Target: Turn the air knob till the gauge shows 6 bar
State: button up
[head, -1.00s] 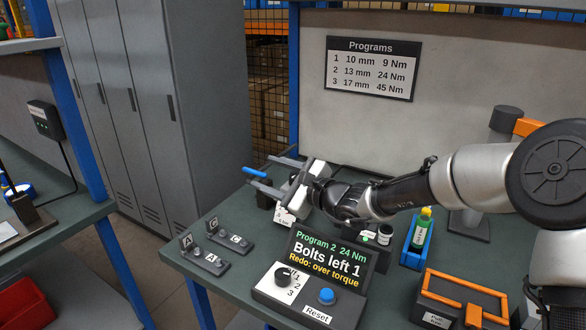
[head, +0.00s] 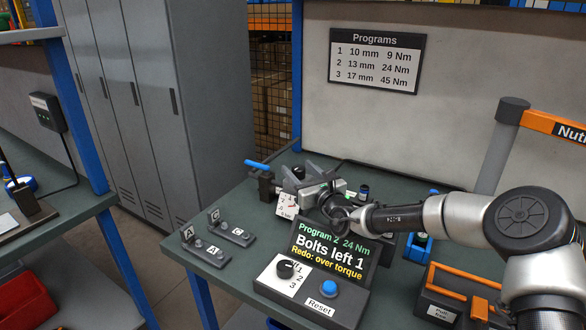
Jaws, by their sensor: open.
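The gauge (head: 287,206) is a small white face with a red needle on the bench's far side, just below my gripper; its reading is too small to tell. My gripper (head: 300,172) is open, its two grey fingers spread and pointing away toward the back left, above and behind the gauge. A small dark round part (head: 298,172) shows between the fingertips; it may be the air knob, but I cannot tell, nor whether the fingers touch it. A blue handle (head: 257,165) on a dark block stands left of the fingers.
A tilted display (head: 330,248) reads "Bolts left 1" and "Redo: over torque". In front are a selector dial (head: 285,268) and a blue Reset button (head: 328,288). Labelled sockets (head: 206,250) stand left; an orange-handled box (head: 455,295) stands right.

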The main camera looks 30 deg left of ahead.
aim_at(295, 166)
jog(key=shift+b+x, duration=0.4)
jog(key=shift+x, duration=1.95)
jog(key=c, duration=1)
jog(key=shift+c, duration=0.2)
